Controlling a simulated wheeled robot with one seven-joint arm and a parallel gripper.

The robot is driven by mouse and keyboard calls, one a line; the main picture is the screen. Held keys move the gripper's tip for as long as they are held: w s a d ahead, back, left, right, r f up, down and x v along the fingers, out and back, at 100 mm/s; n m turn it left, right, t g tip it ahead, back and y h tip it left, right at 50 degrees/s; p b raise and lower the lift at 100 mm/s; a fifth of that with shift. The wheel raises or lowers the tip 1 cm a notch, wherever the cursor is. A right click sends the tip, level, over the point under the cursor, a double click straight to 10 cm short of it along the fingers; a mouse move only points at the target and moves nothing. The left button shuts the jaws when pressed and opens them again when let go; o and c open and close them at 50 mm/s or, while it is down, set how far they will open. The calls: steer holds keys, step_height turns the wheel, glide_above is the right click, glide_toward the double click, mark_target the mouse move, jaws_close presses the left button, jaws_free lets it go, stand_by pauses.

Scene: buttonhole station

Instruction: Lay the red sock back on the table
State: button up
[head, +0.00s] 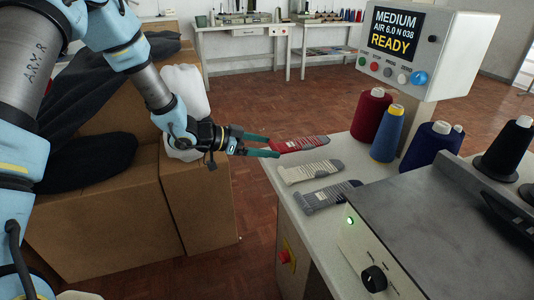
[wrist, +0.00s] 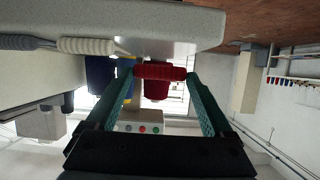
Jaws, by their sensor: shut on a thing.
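The red sock (head: 298,144) has a grey end and is over the far left corner of the pale table (head: 283,192) in the head view. My gripper (head: 272,146) reaches in from the left, and its green fingers are shut on the sock's near end. In the wrist view the red sock (wrist: 160,71) spans the space between the two fingertips (wrist: 161,74). I cannot clearly tell whether its underside touches the table. A cream sock (head: 310,171) and a grey sock (head: 328,197) lie on the table nearer the camera, apart from the red one.
A red cone (head: 371,115), a blue cone (head: 387,135) and a navy cone (head: 431,150) of yarn stand to the right. The machine's display (head: 396,36) reads READY. Cardboard boxes (head: 195,205) stand left of the table. A grey machine deck (head: 420,225) fills the near right.

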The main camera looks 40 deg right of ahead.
steer(key=shift+f, duration=1.15)
steer(key=shift+f, duration=0.1)
steer(key=o, duration=1.2)
steer(key=shift+w+a, duration=0.1)
steer(key=v, duration=1.2)
steer(key=shift+b, duration=0.45)
